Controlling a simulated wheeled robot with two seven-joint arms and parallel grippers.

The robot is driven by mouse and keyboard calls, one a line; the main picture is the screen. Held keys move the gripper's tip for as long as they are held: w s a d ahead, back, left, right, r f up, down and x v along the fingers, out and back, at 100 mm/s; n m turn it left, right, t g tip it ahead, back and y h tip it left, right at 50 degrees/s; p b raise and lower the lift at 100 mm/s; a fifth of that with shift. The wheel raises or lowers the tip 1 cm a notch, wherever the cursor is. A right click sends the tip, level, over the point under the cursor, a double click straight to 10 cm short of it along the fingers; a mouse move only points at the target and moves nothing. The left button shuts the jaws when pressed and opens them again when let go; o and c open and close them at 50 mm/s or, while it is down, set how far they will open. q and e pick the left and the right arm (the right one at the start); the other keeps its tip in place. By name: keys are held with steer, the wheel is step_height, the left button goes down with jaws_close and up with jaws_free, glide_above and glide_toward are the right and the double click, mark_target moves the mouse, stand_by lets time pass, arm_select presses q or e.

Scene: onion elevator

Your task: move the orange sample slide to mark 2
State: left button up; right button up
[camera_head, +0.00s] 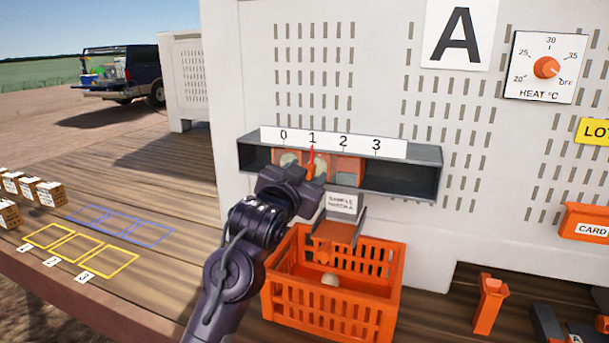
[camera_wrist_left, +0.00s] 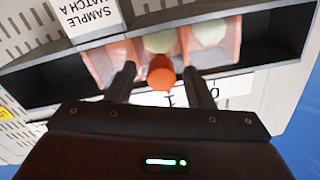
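The orange sample slide (camera_head: 346,168) sits in a dark channel (camera_head: 405,183) under a strip marked 0 to 3 (camera_head: 360,145). Its red pointer (camera_head: 311,156) stands at mark 1. Pale round onions show in its pockets, also in the left wrist view (camera_wrist_left: 208,33). My left gripper (camera_head: 297,176) is at the slide's front, below marks 0 and 1. In the left wrist view, its two fingers stand either side of the slide's orange knob (camera_wrist_left: 160,73), with a gap visible on each side. My right gripper is not in view.
Below the channel, a chute labelled sample (camera_head: 341,203) leads toward an orange crate (camera_head: 277,297) with one onion inside. A heat dial (camera_head: 545,67) is on the panel at upper right. Small boxes (camera_head: 50,193) and yellow and blue outlines lie on the deck at left.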

arm_select(q)
steer(key=b+v, duration=0.3)
steer(key=v, duration=0.4)
steer(key=shift+s, duration=0.35)
steer(key=shift+a, duration=0.1)
